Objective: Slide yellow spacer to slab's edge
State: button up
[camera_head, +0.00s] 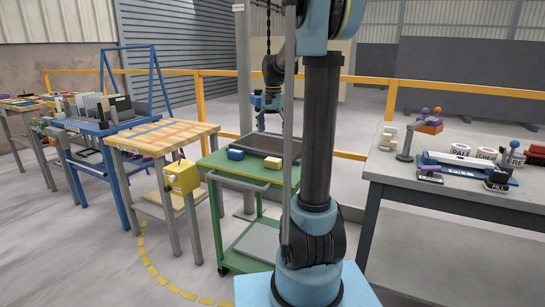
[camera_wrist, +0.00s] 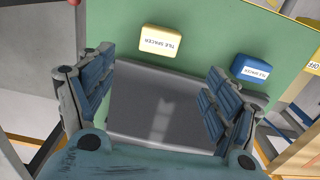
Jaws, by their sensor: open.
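The yellow spacer (camera_wrist: 161,42), labelled "TILE SPACER", lies on the green cart top just beyond the dark grey slab's edge in the wrist view. It also shows in the head view (camera_head: 273,163) as a small pale-yellow block. A blue tile spacer (camera_wrist: 257,70) lies to its right in the wrist view and at left on the cart in the head view (camera_head: 236,154). The grey slab (camera_wrist: 160,105) lies between my gripper's fingers in the wrist view. My gripper (camera_wrist: 157,88) is open and empty above the slab; it hangs over the cart in the head view (camera_head: 268,108).
The green cart (camera_head: 245,180) has a handle rail at its front. A wooden-topped table (camera_head: 165,137) with a yellow box (camera_head: 182,177) stands left. A grey table (camera_head: 450,170) with several items stands right. A yellow railing runs behind. Green surface around the spacers is clear.

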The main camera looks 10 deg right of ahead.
aim_at(274, 158)
notch_tip(274, 158, down, 14)
jog(key=shift+r, duration=0.1)
dwell(0.5)
jog(key=c, duration=1.2)
jog(key=shift+o, duration=0.2)
jog(key=shift+w+d, duration=0.1)
jog(key=shift+w, duration=0.05)
jog(key=shift+w+d, duration=0.15)
jog(key=shift+w, duration=0.25)
jog(key=o, duration=1.1)
jog(key=shift+o, duration=0.2)
